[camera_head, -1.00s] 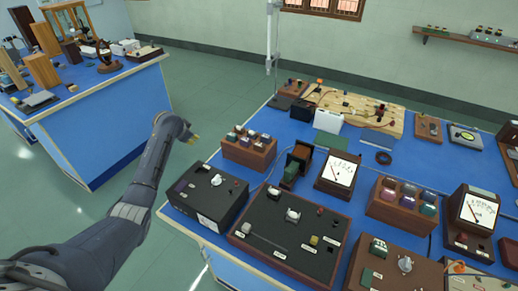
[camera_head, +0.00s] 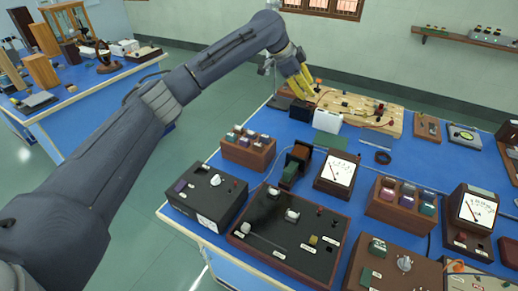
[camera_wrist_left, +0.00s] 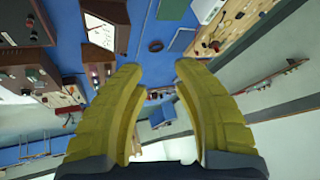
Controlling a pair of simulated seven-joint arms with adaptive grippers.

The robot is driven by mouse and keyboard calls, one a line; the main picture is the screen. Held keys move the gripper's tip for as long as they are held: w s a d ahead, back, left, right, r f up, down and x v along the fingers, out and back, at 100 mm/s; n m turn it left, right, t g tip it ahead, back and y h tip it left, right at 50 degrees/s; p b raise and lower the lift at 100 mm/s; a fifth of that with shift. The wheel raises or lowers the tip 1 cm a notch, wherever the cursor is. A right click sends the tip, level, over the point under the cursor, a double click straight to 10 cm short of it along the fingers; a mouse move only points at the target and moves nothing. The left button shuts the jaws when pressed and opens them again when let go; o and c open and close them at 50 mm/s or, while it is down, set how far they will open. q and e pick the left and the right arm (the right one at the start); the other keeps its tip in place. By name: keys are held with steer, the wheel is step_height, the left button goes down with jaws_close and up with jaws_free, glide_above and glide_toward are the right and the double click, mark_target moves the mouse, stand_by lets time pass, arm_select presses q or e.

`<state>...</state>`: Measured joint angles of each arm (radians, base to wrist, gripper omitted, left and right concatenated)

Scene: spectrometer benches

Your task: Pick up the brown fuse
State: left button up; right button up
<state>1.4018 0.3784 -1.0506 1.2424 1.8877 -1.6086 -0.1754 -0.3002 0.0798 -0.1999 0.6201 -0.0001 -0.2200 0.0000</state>
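My left gripper (camera_head: 303,86) has yellow fingers and reaches over the back left of the near bench in the head view. In the left wrist view its fingers (camera_wrist_left: 155,75) stand apart with nothing between them, so it is open. The brown fuse is too small to single out. Small coloured fuse-like blocks sit in a wooden rack (camera_head: 247,155) at the bench's left and in another rack (camera_head: 399,211) at the right. A small wooden block at the back left is largely hidden behind the gripper. My right gripper is not in view.
Black instrument boxes (camera_head: 203,200) and a larger black panel (camera_head: 275,240) fill the front. A dial meter (camera_head: 337,172), a white box (camera_head: 327,120) and a wooden board (camera_head: 358,113) stand farther back. Blue bench top shows between them. Another bench (camera_head: 100,95) is at left.

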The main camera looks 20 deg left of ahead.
mark_target(257, 144)
arm_select(q)
steer(key=s+a+f+m+g+y, duration=0.2)
steer(key=s+a+f+y, duration=0.1)
steer(key=a, duration=0.4)
steer(key=s+a+f+m+g+y, duration=0.2)
steer(key=s+a+f+y, duration=0.1)
steer(key=a, duration=0.4)
steer(key=f, duration=1.7)
steer(key=shift+w+a+f, duration=0.15)
steer(key=shift+a+f, duration=0.2)
jaws_close()
